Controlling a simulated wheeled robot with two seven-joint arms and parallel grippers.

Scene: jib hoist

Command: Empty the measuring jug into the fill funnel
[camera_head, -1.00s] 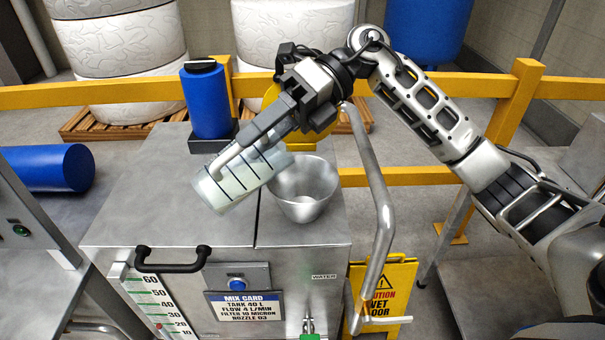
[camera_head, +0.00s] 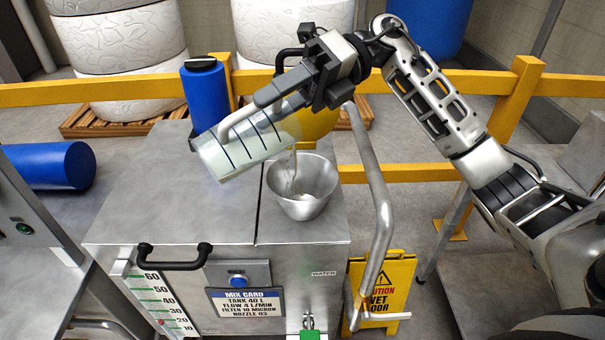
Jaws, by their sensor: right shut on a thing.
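The measuring jug (camera_head: 238,152) is translucent with dark graduation lines and holds pale liquid. It is tilted far over, its mouth to the right and its base to the lower left. My right gripper (camera_head: 264,100) is shut on its handle from above. A thin stream runs from the mouth side down into the fill funnel (camera_head: 303,188). The funnel is a metal bowl at the right of the tank's top, below and right of the jug. My left gripper is not in view.
The metal tank (camera_head: 170,200) carries a black handle (camera_head: 174,262) and a mix card (camera_head: 246,303). A blue cylinder (camera_head: 205,95) stands behind the jug. A bent metal pipe (camera_head: 378,205) rises right of the funnel. A yellow rail (camera_head: 450,86) crosses behind.

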